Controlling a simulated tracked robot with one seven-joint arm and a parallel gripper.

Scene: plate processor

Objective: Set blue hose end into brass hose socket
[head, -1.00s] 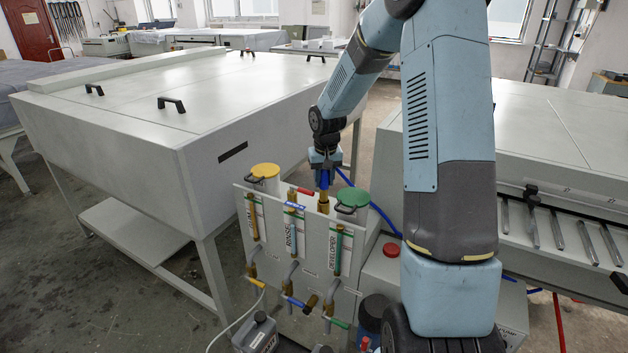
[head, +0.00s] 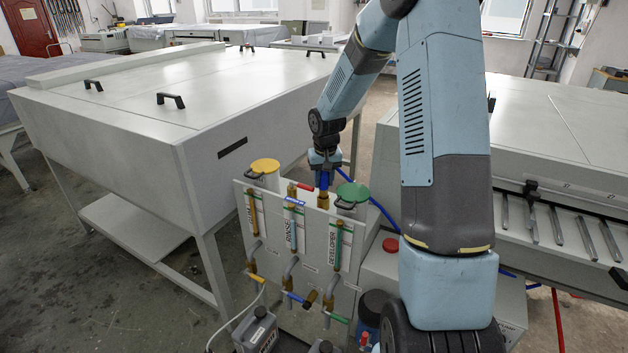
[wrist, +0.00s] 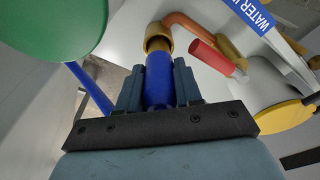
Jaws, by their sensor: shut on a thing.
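My gripper (wrist: 158,84) is shut on the blue hose end (wrist: 159,86), with one dark finger on each side. In the head view my gripper (head: 323,170) points down over the back of the tank panel, with the blue hose end (head: 323,182) below it. The brass hose socket (wrist: 157,38) is straight ahead of the hose end in the wrist view. It also shows just under the hose end in the head view (head: 323,201). The hose end's tip meets the socket's rim and looks in line with it. How deep it sits is hidden.
A copper pipe (wrist: 190,27) bends away from the socket, beside a red-handled valve (wrist: 208,57). A green lid (head: 353,193) and a yellow lid (head: 264,166) flank the socket. The blue hose (head: 380,210) trails right behind the panel (head: 310,245).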

